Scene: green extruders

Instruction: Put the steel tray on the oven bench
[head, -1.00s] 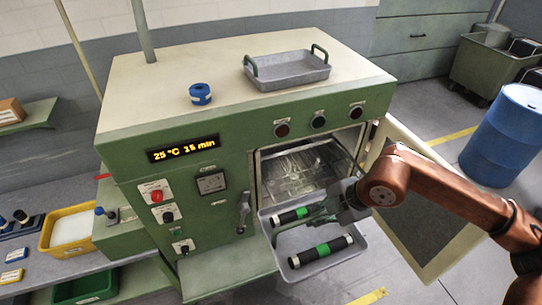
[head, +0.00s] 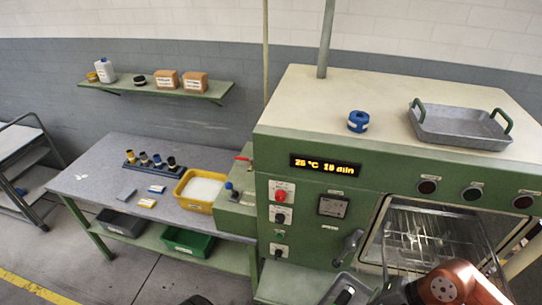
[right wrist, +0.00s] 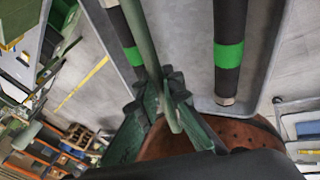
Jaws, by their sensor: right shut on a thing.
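A grey steel tray (head: 338,285) shows only in part at the bottom edge of the head view, in front of the oven. A black rod lies in it. In the right wrist view the tray (right wrist: 188,45) fills the upper middle and holds two black rods with green bands (right wrist: 229,53). My right gripper (right wrist: 165,92) is shut on the tray's green handle (right wrist: 143,35). In the head view my right gripper (head: 392,293) is partly cut off by the bottom edge. The grey bench (head: 105,190) stands left of the oven. My left gripper is not in view.
The green oven (head: 340,235) is open, with a wire rack (head: 425,228) inside. Another tray with green handles (head: 450,125) and a blue roll (head: 358,121) sit on top.

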